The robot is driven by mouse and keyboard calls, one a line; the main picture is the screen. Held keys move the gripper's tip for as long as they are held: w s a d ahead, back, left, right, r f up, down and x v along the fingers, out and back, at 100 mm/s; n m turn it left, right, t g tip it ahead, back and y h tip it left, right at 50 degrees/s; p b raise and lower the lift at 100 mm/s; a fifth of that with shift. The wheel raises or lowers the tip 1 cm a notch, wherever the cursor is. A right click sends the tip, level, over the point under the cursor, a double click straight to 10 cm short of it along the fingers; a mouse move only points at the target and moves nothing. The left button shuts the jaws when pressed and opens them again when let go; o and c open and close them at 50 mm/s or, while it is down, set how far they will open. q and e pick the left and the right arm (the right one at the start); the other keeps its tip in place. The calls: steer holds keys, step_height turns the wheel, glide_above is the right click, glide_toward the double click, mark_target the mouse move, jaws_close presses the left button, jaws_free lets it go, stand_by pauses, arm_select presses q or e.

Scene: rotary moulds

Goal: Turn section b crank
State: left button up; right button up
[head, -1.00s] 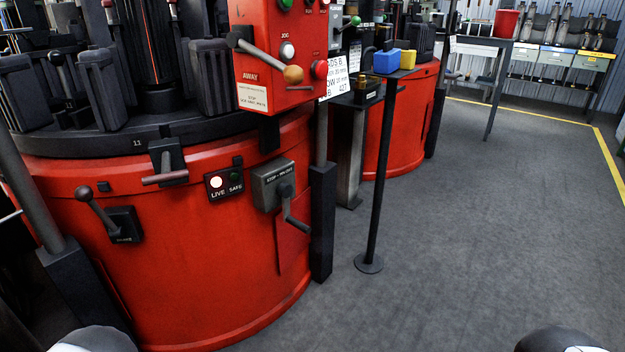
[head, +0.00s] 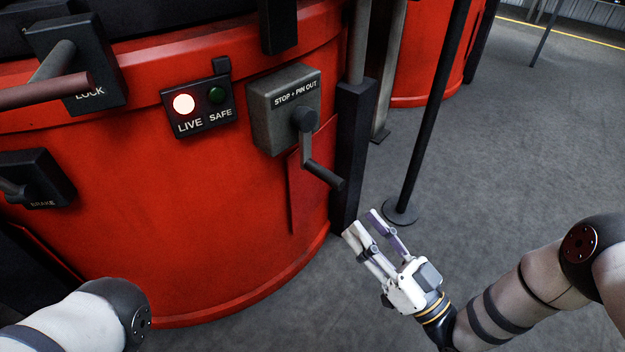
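A dark crank (head: 318,168) with a hub, a bent arm and a handle pointing down to the right is on a grey box (head: 263,125) labelled "STOP + PIN OUT". The box is fixed to the round red machine base (head: 190,230). My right gripper (head: 362,224) is open and empty, below and right of the crank handle and apart from it. Its fingers point up and left. My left gripper is out of view; only part of my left arm shows at the lower left. No section letter is readable on the crank or box.
Left of the crank, a panel (head: 197,108) has its LIVE lamp lit white and its SAFE lamp dark green. A LOCK lever (head: 45,85) and a BRAKE lever (head: 35,180) are further left. A dark post (head: 352,150) and a thin stand (head: 428,120) rise to the right.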

mark_target(328, 178)
steer(key=x, duration=0.4)
steer(key=b+x, duration=0.1)
steer(key=x, duration=0.2)
steer(key=r+x, duration=0.1)
steer(key=x, duration=0.3)
steer(key=shift+a+b, duration=0.15)
steer(key=shift+b, duration=0.2)
jaws_close()
